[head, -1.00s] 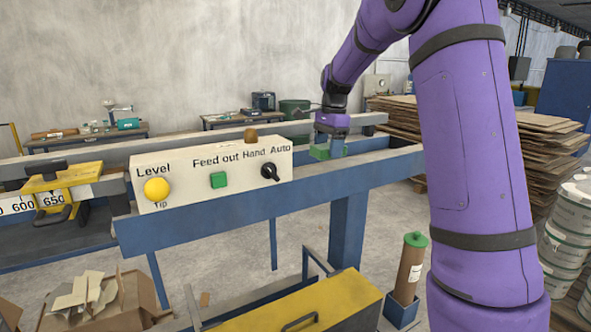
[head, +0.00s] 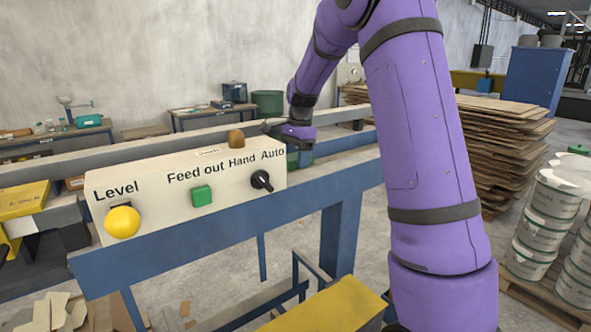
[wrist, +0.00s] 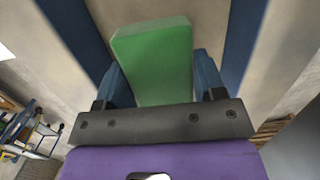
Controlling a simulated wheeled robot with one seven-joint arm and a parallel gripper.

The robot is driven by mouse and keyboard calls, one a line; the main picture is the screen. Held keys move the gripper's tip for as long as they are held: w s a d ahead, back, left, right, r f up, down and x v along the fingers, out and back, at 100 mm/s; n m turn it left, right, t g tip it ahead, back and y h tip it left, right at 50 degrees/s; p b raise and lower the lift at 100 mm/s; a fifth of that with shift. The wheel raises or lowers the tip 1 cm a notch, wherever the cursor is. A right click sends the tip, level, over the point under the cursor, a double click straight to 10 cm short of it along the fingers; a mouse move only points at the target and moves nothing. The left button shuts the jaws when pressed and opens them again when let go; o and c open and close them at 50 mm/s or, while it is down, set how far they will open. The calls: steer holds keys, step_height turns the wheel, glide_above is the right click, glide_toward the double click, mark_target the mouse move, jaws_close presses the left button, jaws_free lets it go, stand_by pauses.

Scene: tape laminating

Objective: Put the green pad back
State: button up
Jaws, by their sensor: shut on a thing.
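The green pad (wrist: 152,62) is a flat, light green block between the two blue fingers of my gripper (wrist: 158,75) in the wrist view. My gripper is shut on it. In the head view my gripper (head: 299,150) hangs just beyond the right end of the control panel, over the blue machine frame. Only a small dark green part of the pad (head: 306,158) shows there, below the purple wrist. The panel's end hides part of the fingers. I cannot tell whether the pad touches the frame.
The cream control panel (head: 190,192) carries a yellow button (head: 122,222), a green button (head: 201,194) and a black knob (head: 262,181). The blue frame beam (head: 335,185) runs in front. A cardboard stack (head: 490,140) and white buckets (head: 545,215) stand at the right.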

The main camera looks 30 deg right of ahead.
mark_target(296, 169)
steer(key=shift+f, duration=1.8)
steer(key=shift+f, duration=0.1)
steer(key=o, duration=0.9)
steer(key=shift+c, duration=0.2)
